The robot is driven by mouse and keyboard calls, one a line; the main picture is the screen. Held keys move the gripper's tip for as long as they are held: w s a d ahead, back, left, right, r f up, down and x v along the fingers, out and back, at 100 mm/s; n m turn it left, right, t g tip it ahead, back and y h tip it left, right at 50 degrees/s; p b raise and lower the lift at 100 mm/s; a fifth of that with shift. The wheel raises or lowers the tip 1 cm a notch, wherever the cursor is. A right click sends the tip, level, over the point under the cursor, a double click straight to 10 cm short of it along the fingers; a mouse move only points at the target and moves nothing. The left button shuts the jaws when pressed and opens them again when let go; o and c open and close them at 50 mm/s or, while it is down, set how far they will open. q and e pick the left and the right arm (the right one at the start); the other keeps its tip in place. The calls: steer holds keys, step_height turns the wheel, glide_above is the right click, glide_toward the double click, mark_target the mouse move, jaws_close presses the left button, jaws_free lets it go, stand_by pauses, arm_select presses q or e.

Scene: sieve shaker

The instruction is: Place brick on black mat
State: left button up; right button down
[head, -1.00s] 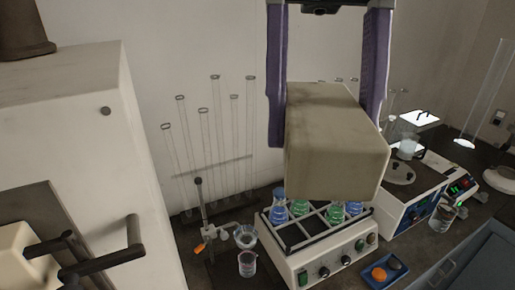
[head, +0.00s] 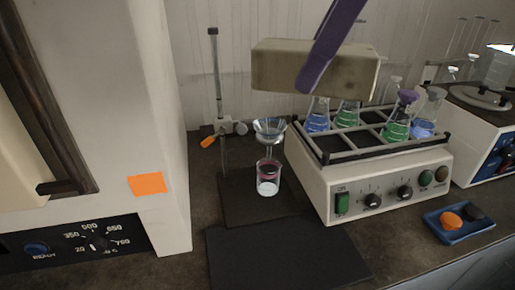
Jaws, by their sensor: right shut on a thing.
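The brick (head: 275,68) is a pale beige block with a darker, greyish top face. My right gripper (head: 316,68) is shut on it. One purple finger crosses the brick's near face, and the other finger is hidden behind the brick. The brick is held in the air, in front of the shaker's far left part as seen here. The black mat (head: 287,256) lies flat and bare on the dark bench, at the lower middle of the head view. The brick appears above and behind it. My left gripper is not in view.
A white shaker (head: 383,188) with several flasks stands right of the mat. A stand with a funnel (head: 269,131) over a beaker (head: 268,178) is behind the mat. A white furnace (head: 165,205) rises at left. A blue tray (head: 458,223) sits at right.

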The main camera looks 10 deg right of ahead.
steer(key=w+a+f+m+t+h+b, duration=0.1)
steer(key=w+f+m+h+b, duration=0.1)
steer(key=f+m+b, duration=0.55)
steer(key=w+a+f+m+t+h+b, duration=0.1)
steer(key=w+f+m+t+b, duration=0.2)
steer(key=f+b, duration=0.8)
steer(key=m+g+b, duration=0.1)
steer(key=m+b, duration=0.1)
glide_above(269, 251)
steer(key=s, duration=0.2)
steer(key=shift+h, duration=0.4)
steer(key=f, duration=1.5)
steer(key=shift+w+f, duration=0.25)
steer(key=shift+f, duration=0.1)
steer(key=shift+g, duration=0.3)
step_height(269, 251, down, 5)
steer(key=shift+r+b, duration=0.15)
steer(key=shift+b, duration=0.25)
steer(key=shift+c, duration=0.2)
jaws_free()
